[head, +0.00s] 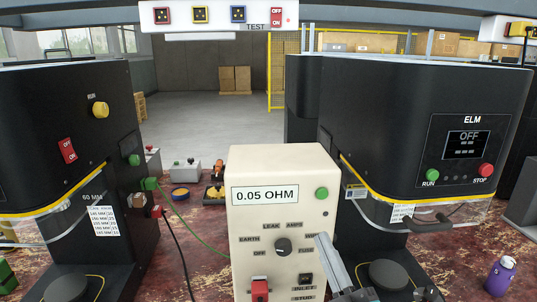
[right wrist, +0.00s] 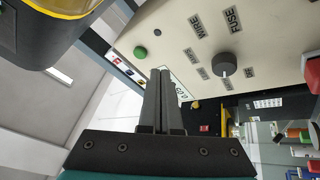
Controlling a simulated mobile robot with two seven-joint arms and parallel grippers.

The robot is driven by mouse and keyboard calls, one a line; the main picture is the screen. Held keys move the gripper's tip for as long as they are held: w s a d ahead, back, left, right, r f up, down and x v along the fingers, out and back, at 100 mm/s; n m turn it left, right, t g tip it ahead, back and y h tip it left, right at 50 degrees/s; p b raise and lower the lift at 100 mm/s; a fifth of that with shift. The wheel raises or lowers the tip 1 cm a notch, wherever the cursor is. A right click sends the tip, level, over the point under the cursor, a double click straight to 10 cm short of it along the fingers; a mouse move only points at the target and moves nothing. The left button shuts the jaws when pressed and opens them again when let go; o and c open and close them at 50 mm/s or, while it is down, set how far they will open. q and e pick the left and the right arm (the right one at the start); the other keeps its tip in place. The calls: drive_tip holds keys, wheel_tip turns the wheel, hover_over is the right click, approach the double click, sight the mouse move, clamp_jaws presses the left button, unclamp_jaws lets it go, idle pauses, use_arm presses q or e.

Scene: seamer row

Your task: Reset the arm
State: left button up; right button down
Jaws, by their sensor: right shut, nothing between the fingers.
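My right gripper (head: 326,240) is at the bottom centre in the head view, its grey fingers pointing up along the right edge of a cream tester box (head: 277,223). In the right wrist view the two fingers (right wrist: 160,74) are together with nothing between them. The box face fills the upper part of that view, with its black dial (right wrist: 225,64) and green button (right wrist: 140,53) apart from the fingers. The box reads 0.05 OHM in the head view. I cannot tell whether the fingers touch it. My left gripper is not in view.
A black machine marked ELM (head: 430,110) stands at right, its display reading OFF. Another black machine (head: 60,130) stands at left. A green lead (head: 190,225) and a black lead (head: 180,245) run between the left machine and the box. A purple bottle (head: 500,276) stands at bottom right.

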drive_tip(key=s+f+m+g+h, duration=0.1)
drive_tip(key=s+f+m+g, duration=0.2)
drive_tip(key=f+g, duration=0.35)
drive_tip(key=s+f+m+g+h, duration=0.2)
drive_tip(key=s+f+m+g, duration=0.15)
drive_tip(key=f, duration=0.55)
drive_tip(key=s+d+f+m+g+h, duration=0.15)
drive_tip(key=s+f+g, duration=0.25)
drive_tip(key=s, duration=0.4)
drive_tip(key=s+d+f+m+g+h, duration=0.1)
drive_tip(key=s+d+f+m+g, duration=0.3)
drive_tip(key=s, duration=0.4)
wheel_tip(320, 180, down, 22)
drive_tip(key=s+a+n+g, duration=0.1)
drive_tip(key=s+g, duration=0.1)
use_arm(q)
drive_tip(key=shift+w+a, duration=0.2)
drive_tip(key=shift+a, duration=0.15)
use_arm(e)
drive_tip(key=s+d+f+g, duration=0.1)
drive_tip(key=s+d+f, duration=0.1)
drive_tip(key=s+f, duration=1.1)
drive_tip(key=shift+s+d+f, duration=0.25)
drive_tip(key=shift+s+f, duration=0.1)
drive_tip(key=shift+s, duration=0.8)
